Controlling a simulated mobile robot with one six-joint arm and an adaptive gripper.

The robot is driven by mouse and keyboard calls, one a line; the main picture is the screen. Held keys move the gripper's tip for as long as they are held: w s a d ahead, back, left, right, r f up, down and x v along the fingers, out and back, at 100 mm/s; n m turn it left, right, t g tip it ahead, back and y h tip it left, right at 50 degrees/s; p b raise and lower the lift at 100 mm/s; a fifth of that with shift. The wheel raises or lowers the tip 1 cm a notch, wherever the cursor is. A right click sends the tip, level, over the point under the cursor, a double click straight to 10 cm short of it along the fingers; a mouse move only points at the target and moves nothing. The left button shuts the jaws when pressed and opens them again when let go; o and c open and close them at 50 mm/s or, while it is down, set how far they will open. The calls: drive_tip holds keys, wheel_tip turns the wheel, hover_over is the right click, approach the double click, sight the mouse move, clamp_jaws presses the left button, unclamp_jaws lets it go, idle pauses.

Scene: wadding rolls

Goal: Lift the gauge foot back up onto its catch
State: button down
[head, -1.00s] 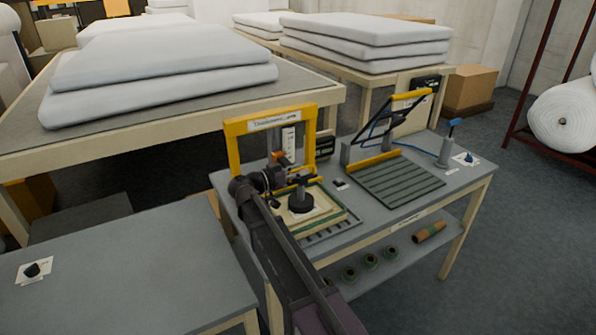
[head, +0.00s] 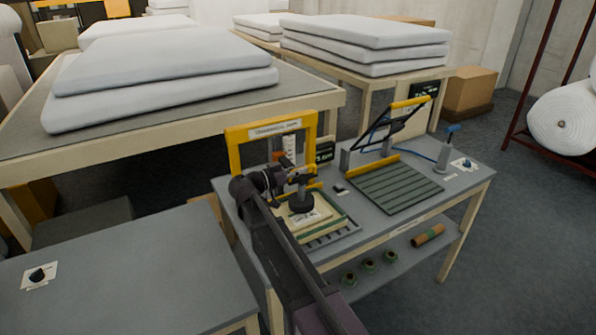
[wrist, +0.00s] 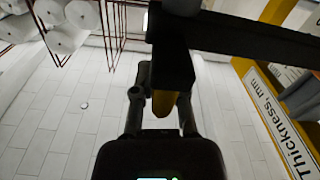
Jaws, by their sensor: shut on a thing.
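The thickness gauge is a yellow frame (head: 235,150) with a white label across its top, standing on the grey bench. Its foot, a round black disc (head: 302,204), is low inside the frame, over a pale wadding sample on a tray (head: 330,232). I cannot tell whether the disc touches the sample. My gripper (head: 300,181) is at the front of the gauge, just above the disc. In the wrist view its fingers (wrist: 162,98) are shut on a yellow-ended handle (wrist: 163,104) joined to a black bar (wrist: 255,38). The catch is not clearly visible.
To the right on the bench are a ribbed green plate (head: 396,189) with a raised yellow-handled frame (head: 410,102) and a grey post with a blue lever (head: 449,145). A grey table (head: 130,270) stands at the left. Wadding slabs (head: 165,80) lie behind.

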wheel_tip(320, 180, up, 6)
drive_tip(key=p, duration=0.4)
drive_tip(key=shift+f+p, duration=0.15)
drive_tip(key=shift+p, duration=0.25)
drive_tip(key=shift+w, duration=0.1)
drive_tip(key=c, duration=0.7)
unclamp_jaws()
drive_tip(key=shift+v, duration=6.05)
drive_tip(key=shift+d, duration=0.1)
